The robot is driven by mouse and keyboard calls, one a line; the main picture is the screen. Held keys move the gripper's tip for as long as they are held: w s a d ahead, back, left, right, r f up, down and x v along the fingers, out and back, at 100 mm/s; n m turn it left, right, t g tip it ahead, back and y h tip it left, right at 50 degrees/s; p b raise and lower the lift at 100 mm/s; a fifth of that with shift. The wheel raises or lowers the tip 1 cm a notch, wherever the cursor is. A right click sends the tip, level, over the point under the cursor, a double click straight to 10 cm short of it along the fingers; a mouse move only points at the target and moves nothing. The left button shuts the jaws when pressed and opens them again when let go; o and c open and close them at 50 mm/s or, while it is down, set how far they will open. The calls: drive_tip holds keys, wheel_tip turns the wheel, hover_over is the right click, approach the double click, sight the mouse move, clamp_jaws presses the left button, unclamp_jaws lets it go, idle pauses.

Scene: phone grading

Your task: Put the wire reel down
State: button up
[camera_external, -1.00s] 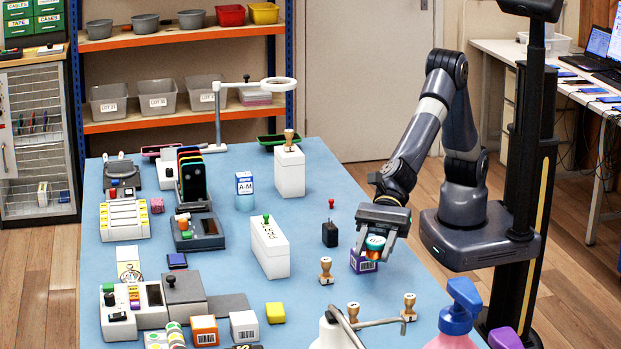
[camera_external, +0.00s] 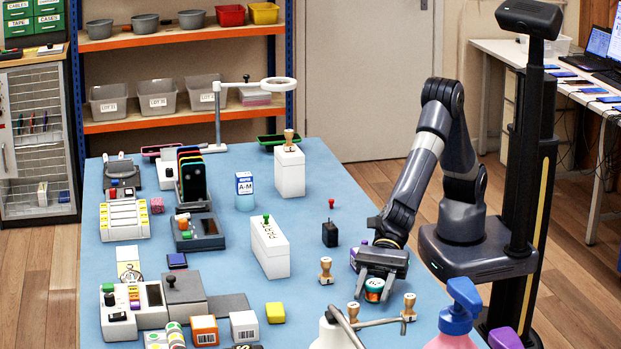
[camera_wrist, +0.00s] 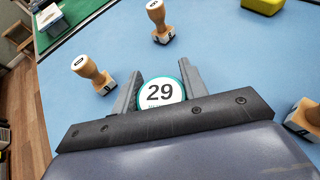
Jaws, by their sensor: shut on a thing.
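The wire reel (camera_external: 374,289) has a teal rim and an orange band. In the wrist view its white top (camera_wrist: 159,95) carries the number 29. My gripper (camera_external: 375,292) is shut on it, with one finger on each side; it also shows in the wrist view (camera_wrist: 160,78). The reel is upright and low over the right side of the blue table (camera_external: 330,190). I cannot tell whether its underside touches the table.
Wooden-handled stamps stand nearby: one (camera_external: 326,271) to the left, others (camera_external: 409,307) in front. A purple box (camera_external: 354,258) is partly hidden behind my gripper. A black stamp block (camera_external: 330,234) stands farther back. Bare table lies between the stamps and the gripper.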

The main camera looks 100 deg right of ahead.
sight(377, 281)
drive_tip(key=shift+f, duration=0.2)
drive_tip(key=o, duration=1)
drive_tip(key=shift+r, duration=0.1)
drive_tip(key=shift+c, duration=0.2)
drive_tip(key=shift+r, duration=0.15)
drive_tip(key=v, duration=0.3)
wheel_tip(377, 281, up, 7)
drive_tip(key=p, duration=0.3)
drive_tip(key=shift+o, duration=0.6)
